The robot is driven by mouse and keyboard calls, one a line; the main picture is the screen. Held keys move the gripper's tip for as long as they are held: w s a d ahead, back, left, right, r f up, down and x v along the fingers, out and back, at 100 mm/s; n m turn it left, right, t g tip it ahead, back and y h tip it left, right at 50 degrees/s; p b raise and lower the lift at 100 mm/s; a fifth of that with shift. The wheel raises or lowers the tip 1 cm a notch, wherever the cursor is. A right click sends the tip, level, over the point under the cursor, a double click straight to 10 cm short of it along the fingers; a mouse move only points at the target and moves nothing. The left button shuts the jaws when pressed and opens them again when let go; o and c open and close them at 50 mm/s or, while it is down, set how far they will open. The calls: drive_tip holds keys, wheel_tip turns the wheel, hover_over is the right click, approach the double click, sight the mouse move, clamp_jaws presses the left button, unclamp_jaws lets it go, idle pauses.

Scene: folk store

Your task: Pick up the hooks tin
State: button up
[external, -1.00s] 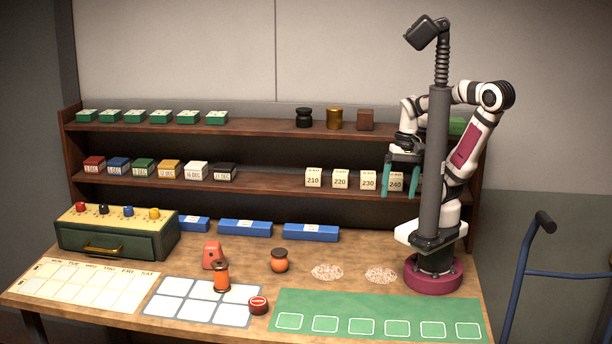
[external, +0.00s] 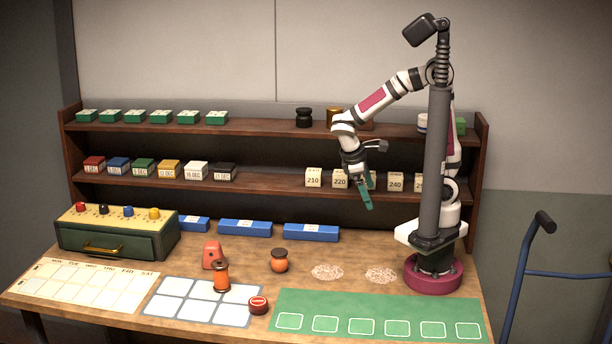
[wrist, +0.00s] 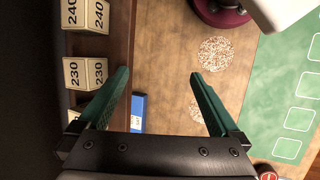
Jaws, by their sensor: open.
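No label that I can read says hooks, so I cannot tell which thing is the hooks tin. Several small green tins (external: 135,117) stand in a row on the left of the top shelf. A black lidded jar (external: 304,117) and a partly hidden gold tin (external: 333,116) stand further right on that shelf. My gripper (external: 367,190) is in front of the middle shelf at its right side, tilted down. In the wrist view my gripper (wrist: 160,73) is open with its green fingers wide apart and nothing between them.
Cream numbered boxes (external: 313,178) stand close behind my gripper; my arm covers some. Coloured dated boxes (external: 169,169) stand left on the middle shelf. Blue boxes (external: 311,232), an orange pot (external: 279,261) and a green drawer box (external: 117,234) are on the table. The front right holds a green mat (external: 375,302).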

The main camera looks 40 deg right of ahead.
drive_tip(key=w+a+f+n+t+h, duration=0.2)
drive_tip(key=a+n+t, duration=0.1)
drive_tip(key=a+n, duration=0.45)
drive_tip(key=n+t+y, duration=1)
drive_tip(key=n, duration=1.1)
approach(267, 299)
drive_tip(key=shift+n+y, duration=0.25)
drive_tip(key=shift+y, duration=0.05)
drive_tip(key=x, duration=1)
drive_tip(key=shift+d+f, duration=0.1)
drive_tip(key=shift+f, duration=0.05)
drive_tip(key=shift+w+f, duration=0.1)
drive_tip(key=shift+w, duration=0.2)
drive_tip(key=c, duration=1.5)
drive_tip(key=shift+o, duration=0.2)
